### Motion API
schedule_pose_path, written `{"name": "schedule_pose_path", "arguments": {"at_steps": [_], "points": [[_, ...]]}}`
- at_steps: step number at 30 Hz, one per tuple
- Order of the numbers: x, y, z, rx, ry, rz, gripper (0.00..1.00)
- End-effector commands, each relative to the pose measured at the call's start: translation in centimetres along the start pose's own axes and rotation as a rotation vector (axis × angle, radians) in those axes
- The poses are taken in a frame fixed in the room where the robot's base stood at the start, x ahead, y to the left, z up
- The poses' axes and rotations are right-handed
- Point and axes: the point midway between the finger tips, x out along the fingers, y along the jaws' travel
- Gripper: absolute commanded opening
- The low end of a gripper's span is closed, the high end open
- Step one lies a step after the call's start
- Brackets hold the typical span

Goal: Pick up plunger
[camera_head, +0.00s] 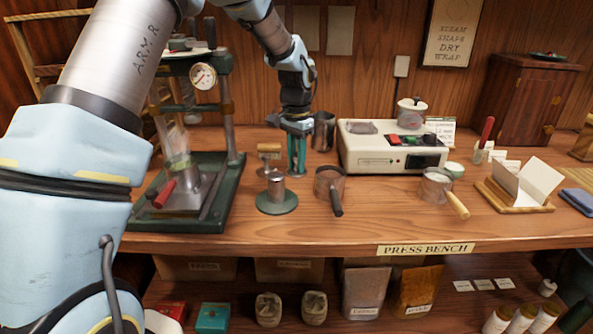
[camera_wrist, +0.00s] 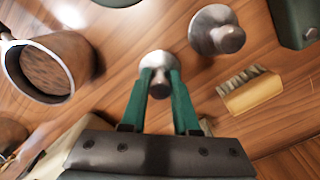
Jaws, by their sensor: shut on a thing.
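My gripper (camera_wrist: 158,82) has green fingers closed on the knob of a small metal plunger (camera_wrist: 155,58), whose round foot shows just beyond the fingertips. In the head view my gripper (camera_head: 297,172) points straight down, low over the middle of the bench, and the fingers mostly hide the plunger. I cannot tell whether its foot touches the bench. A second metal piece (camera_wrist: 212,36) with a round foot and knob stands close by in the wrist view, apart from my fingers.
A brush (camera_wrist: 250,92) lies to the right in the wrist view. A handled pan (camera_head: 329,183) and a green round stand (camera_head: 277,207) are near my gripper. A metal cup (camera_head: 324,130) stands behind it. The green press (camera_head: 226,110) is left, the cream device (camera_head: 372,155) right.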

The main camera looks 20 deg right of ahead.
Motion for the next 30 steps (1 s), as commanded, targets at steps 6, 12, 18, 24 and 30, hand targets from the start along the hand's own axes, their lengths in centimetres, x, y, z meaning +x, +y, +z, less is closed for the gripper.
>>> {"name": "schedule_pose_path", "arguments": {"at_steps": [6, 12, 18, 24, 30], "points": [[0.0, 0.0, 0.0, 0.0, 0.0, 0.0, 0.0], [0.0, 0.0, 0.0, 0.0, 0.0, 0.0, 0.0], [0.0, 0.0, 0.0, 0.0, 0.0, 0.0, 0.0], [-0.8, 0.0, -0.1, 0.0, 0.002, -0.001, 0.0], [-4.3, -0.1, -0.1, -0.001, 0.006, -0.003, 0.0]]}}
